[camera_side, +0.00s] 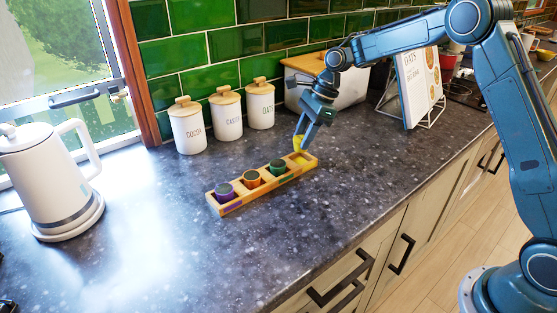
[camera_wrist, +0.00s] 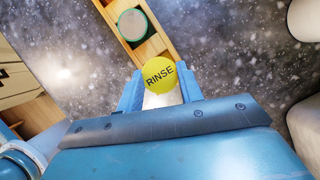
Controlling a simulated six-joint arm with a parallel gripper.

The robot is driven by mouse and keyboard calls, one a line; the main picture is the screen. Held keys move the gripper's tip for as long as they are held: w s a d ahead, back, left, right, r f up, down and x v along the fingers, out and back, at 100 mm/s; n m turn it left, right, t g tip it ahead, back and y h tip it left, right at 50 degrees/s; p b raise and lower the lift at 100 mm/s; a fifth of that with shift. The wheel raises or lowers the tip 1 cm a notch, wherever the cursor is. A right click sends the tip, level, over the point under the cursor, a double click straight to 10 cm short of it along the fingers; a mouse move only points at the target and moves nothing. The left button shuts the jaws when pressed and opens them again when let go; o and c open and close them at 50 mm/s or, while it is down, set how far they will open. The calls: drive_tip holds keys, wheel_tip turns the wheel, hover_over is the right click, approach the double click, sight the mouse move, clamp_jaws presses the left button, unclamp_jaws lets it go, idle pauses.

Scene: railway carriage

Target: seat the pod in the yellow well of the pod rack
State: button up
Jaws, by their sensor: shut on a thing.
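The yellow pod (camera_wrist: 160,75), its round top marked "RINSE", is between the fingers of my gripper (camera_wrist: 160,92) in the wrist view. In the side view my gripper (camera_side: 303,135) points down, shut on the pod (camera_side: 298,143), just above the right end of the wooden pod rack (camera_side: 232,208). The yellow well (camera_side: 303,157) is at that end, below the pod, and looks empty. The rack's near wood also shows in the wrist view (camera_wrist: 153,46). The pod hides the well there, so exact alignment cannot be told.
The other wells hold a purple pod (camera_side: 224,192), an orange pod (camera_side: 252,178) and a green pod (camera_side: 277,167). White canisters (camera_side: 228,113) and a bread bin (camera_side: 345,88) stand behind. A kettle (camera_side: 48,180) is at left. The counter in front is clear.

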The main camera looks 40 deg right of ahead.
sight(304, 152)
drive_tip(key=shift+f, duration=2)
drive_tip(key=shift+f, duration=0.35)
drive_tip(key=shift+f, duration=0.15)
drive_tip(key=o, duration=1)
drive_tip(key=shift+s+f, duration=0.1)
drive_tip(key=shift+s, duration=0.05)
drive_tip(key=shift+c, duration=0.2)
drive_tip(key=shift+r, duration=0.6)
drive_tip(key=v, duration=1.2)
drive_tip(key=shift+r, duration=0.15)
